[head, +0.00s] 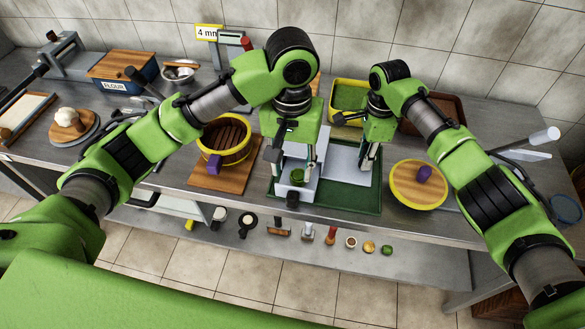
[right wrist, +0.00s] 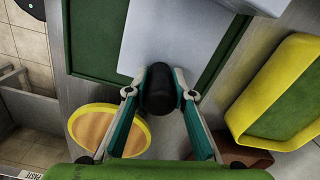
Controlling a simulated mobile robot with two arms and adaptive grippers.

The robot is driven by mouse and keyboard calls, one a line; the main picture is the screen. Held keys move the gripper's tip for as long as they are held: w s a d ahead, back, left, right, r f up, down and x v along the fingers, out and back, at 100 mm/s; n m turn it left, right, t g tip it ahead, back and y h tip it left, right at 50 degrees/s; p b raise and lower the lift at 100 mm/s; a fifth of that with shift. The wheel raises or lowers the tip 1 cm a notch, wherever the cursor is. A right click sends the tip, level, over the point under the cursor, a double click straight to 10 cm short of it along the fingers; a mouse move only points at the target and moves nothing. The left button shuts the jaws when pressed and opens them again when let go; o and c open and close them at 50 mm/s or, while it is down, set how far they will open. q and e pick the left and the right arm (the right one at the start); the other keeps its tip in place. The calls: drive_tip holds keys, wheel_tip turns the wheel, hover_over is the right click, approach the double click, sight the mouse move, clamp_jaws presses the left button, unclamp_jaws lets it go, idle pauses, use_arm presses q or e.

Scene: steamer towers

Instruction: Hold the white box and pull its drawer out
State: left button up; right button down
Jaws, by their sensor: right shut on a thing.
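The white box (head: 290,187) stands on a green mat (head: 342,201) at the middle of the counter. A small green piece shows on it, and a dark knob (head: 292,198) is at its front. My left gripper (head: 296,153) is down at the box; whether its fingers press on it I cannot tell. A pale flat drawer (head: 343,160) extends right from the box; it also shows in the right wrist view (right wrist: 180,45). My right gripper (right wrist: 158,78) is shut on the black handle (right wrist: 158,98) at the drawer's end. In the head view my right gripper (head: 370,160) partly hides that end.
A yellow-rimmed round lid (head: 407,196) with a purple handle lies right of the mat. A yellow-rimmed green tray (head: 349,95) is behind my right gripper. A yellow steamer (head: 240,152) on a board (head: 236,178) stands left. Small items line the lower shelf.

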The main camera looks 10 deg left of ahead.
drive_tip(key=c, duration=1.7)
unclamp_jaws()
drive_tip(key=o, duration=1.2)
drive_tip(key=shift+r, duration=0.15)
drive_tip(key=shift+r+p, duration=1.35)
drive_tip(key=shift+p, duration=0.9)
